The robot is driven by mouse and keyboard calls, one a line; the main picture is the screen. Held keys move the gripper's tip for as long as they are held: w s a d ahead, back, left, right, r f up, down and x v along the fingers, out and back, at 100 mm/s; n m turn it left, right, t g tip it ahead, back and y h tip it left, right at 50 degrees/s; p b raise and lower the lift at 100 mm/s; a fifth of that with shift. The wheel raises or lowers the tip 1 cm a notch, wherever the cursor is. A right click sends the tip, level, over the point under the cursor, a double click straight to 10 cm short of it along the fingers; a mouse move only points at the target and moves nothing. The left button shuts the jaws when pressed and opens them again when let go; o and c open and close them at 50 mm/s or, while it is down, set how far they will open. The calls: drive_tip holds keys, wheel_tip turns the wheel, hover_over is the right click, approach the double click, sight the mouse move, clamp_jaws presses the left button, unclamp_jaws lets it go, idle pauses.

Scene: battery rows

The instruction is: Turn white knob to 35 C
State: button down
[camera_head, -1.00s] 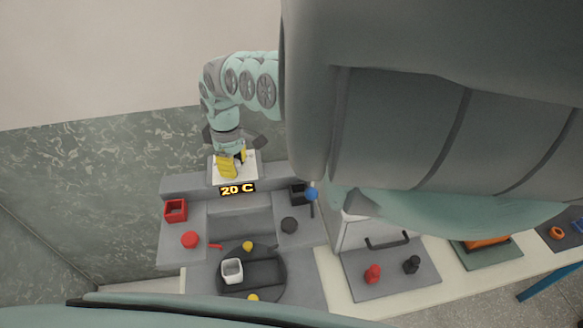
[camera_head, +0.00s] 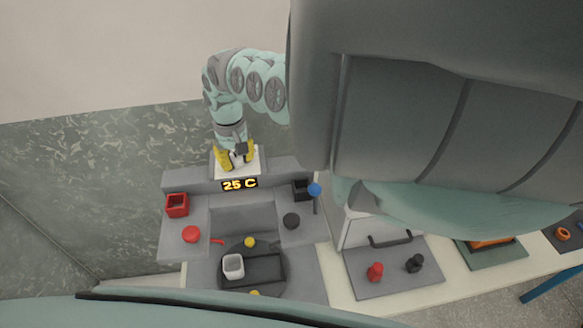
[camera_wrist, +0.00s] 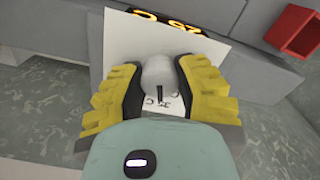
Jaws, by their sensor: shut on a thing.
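The white knob (camera_wrist: 158,74) sits on a white panel (camera_wrist: 121,42) in the wrist view. A dark pointer mark shows on the knob, and dark lettering shows partly beside it. My gripper (camera_wrist: 160,84) has yellow fingers and is shut on the knob, one finger on each side. In the head view my gripper (camera_head: 236,160) is at the white panel (camera_head: 254,166), and its fingers mostly hide the knob. The display (camera_head: 239,184) below the panel reads 25 C in yellow digits. It shows upside down and cut off in the wrist view (camera_wrist: 168,20).
A red open box (camera_head: 177,204) and a red disc (camera_head: 191,234) are at the left of the grey station. A black box (camera_head: 301,189), a blue ball (camera_head: 315,190) and a black disc (camera_head: 291,221) are at its right. A white cup (camera_head: 233,266) stands in front.

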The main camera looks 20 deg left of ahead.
drive_tip(key=shift+m, duration=0.3)
drive_tip(key=c, duration=0.6)
unclamp_jaws()
drive_tip(key=shift+w+r, duration=0.1)
wheel_tip(320, 180, up, 12)
idle(0.3)
idle(0.4)
